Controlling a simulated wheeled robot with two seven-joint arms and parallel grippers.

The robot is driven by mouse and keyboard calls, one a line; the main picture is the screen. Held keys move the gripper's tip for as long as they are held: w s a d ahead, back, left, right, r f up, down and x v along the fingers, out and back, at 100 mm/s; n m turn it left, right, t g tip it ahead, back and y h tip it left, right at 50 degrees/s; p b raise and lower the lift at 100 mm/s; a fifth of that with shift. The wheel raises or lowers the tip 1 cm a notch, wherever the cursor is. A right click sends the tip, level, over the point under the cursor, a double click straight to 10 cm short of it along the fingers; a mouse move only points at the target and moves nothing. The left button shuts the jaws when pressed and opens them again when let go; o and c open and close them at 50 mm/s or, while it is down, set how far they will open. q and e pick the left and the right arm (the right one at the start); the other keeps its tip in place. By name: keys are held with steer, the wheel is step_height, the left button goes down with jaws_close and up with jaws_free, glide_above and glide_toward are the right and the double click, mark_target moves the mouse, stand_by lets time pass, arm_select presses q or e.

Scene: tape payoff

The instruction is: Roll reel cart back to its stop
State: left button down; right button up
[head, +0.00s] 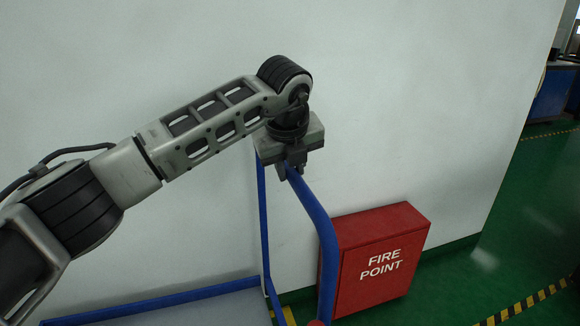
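The reel cart shows in part in the head view, as a blue tubular push handle (318,222) and a grey deck with a blue edge (160,301) at the bottom left. No reel is in view. My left gripper (290,172) comes in from the left and points down at the far end of the handle's top bar. Its fingers sit on both sides of the blue tube and appear shut on it. The gripper body hides that end of the bar. My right gripper is not in view.
A red fire point box (376,262) stands against the white wall (420,120), just right of the handle. Green floor (500,240) lies open at the right, with yellow-black striped tape (525,305). A yellow marking (288,316) shows beside the deck. Blue furniture (552,95) stands far right.

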arm_select(q)
steer(key=c, duration=1.3)
jaws_free()
steer(key=shift+d+r, duration=0.15)
steer(key=shift+d, duration=0.15)
steer(key=shift+o, duration=0.5)
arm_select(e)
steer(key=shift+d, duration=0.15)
arm_select(q)
steer(key=shift+a, duration=0.1)
steer(key=shift+s+r, duration=0.1)
steer(key=shift+r, duration=0.2)
steer(key=b+v, duration=0.1)
steer(key=v, duration=1.4)
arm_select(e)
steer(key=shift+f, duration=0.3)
arm_select(q)
steer(key=shift+s, duration=0.1)
